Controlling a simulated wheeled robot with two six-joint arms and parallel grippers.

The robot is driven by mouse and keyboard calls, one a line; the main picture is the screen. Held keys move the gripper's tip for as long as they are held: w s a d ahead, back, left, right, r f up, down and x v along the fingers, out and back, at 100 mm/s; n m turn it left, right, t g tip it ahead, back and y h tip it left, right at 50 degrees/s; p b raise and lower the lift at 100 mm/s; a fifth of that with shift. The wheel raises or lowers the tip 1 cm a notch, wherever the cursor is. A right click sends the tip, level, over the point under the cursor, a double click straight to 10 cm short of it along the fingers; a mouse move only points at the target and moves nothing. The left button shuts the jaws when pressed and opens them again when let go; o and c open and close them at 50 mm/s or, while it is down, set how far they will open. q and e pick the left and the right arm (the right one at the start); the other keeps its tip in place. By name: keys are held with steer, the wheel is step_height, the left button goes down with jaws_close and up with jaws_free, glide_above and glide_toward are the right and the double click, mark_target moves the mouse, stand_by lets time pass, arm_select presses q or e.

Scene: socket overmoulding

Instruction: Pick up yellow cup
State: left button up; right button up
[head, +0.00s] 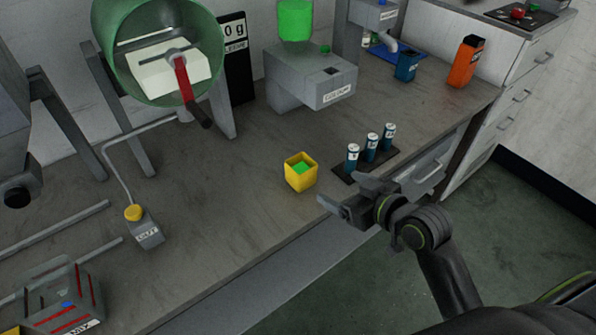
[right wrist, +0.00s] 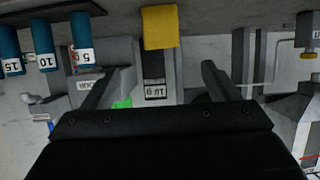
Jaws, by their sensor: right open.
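The yellow cup (head: 300,174) is a small square container with green contents, upright on the workbench near its front edge. In the right wrist view the yellow cup (right wrist: 160,27) shows upside down at the top, ahead of the space between the fingers. My right gripper (head: 347,190) is open and empty at the bench's front edge, to the right of the cup and apart from it. Its two fingers also show in the right wrist view (right wrist: 157,80). My left gripper is not in view.
Several numbered blue cylinders (head: 371,147) stand on a dark holder right of the cup, close to my right gripper. A grey dispenser (head: 310,85) stands behind the cup. A green drum (head: 155,85) is at the back left.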

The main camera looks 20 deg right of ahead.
glide_toward(294, 167)
steer(key=shift+x, duration=0.85)
steer(key=shift+p+x, duration=0.35)
steer(key=shift+x, duration=2.35)
steer(key=c, duration=1.1)
